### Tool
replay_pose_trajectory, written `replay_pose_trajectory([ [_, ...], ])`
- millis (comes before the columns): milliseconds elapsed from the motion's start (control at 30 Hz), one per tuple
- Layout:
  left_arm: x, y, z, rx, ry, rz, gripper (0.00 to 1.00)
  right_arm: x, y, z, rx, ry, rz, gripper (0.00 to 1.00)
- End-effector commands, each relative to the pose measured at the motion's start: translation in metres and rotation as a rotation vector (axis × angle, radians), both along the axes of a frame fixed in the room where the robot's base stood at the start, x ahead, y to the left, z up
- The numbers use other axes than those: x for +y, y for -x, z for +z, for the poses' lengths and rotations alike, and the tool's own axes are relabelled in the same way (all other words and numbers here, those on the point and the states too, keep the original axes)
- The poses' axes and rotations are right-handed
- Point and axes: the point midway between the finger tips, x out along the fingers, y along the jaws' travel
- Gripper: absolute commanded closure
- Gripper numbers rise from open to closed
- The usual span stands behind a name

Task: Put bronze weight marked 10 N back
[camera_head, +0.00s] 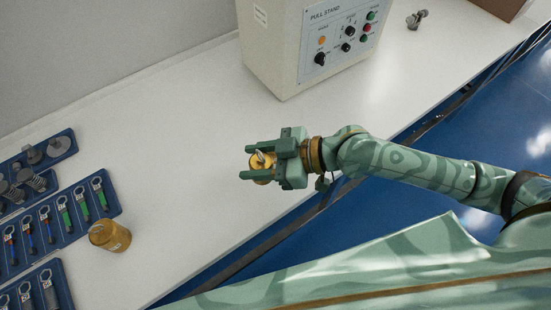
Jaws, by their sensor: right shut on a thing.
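A bronze-coloured weight (261,180) with a pale metal hook or loop on top is held between the fingers of my right gripper (256,162), above or at the white table near its front edge. The fingers cover its sides, and I cannot read any marking on it. A second bronze-coloured weight (110,236) stands on the table at the left, beside the blue trays; its marking is too small to read. My left gripper is not in view.
Blue trays with tools and springs (60,232) line the left end of the white table (190,150). A cream pull stand (280,50) with knobs stands at the back. A small metal part (416,20) lies at far right. The table between trays and stand is clear.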

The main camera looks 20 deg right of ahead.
Motion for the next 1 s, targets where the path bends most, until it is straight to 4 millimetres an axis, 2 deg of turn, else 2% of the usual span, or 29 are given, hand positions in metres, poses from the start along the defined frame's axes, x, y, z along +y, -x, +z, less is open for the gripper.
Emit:
replay_pose_trajectory([
  [33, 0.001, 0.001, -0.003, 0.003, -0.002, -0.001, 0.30, 0.013, -0.008, -0.004, -0.002, -0.011, -0.001, 1.00],
  [133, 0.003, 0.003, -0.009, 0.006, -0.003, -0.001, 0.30, 0.033, -0.021, -0.018, -0.001, -0.008, -0.001, 1.00],
  [200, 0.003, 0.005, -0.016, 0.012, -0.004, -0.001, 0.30, 0.041, -0.026, -0.035, 0.001, -0.007, -0.002, 1.00],
  [367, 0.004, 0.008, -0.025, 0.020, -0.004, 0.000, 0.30, 0.057, -0.036, -0.056, 0.000, -0.005, -0.001, 1.00],
  [567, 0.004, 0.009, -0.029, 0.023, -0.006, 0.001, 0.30, 0.065, -0.041, -0.066, -0.002, -0.004, -0.001, 1.00],
  [667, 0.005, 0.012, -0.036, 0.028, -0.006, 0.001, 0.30, 0.071, -0.045, -0.079, 0.000, -0.004, -0.001, 1.00],
  [800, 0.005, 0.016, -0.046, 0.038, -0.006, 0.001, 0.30, 0.069, -0.045, -0.100, 0.001, -0.005, -0.002, 1.00],
  [1000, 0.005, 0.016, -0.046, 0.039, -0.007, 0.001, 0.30, 0.069, -0.044, -0.102, -0.004, -0.003, -0.001, 1.00],
])
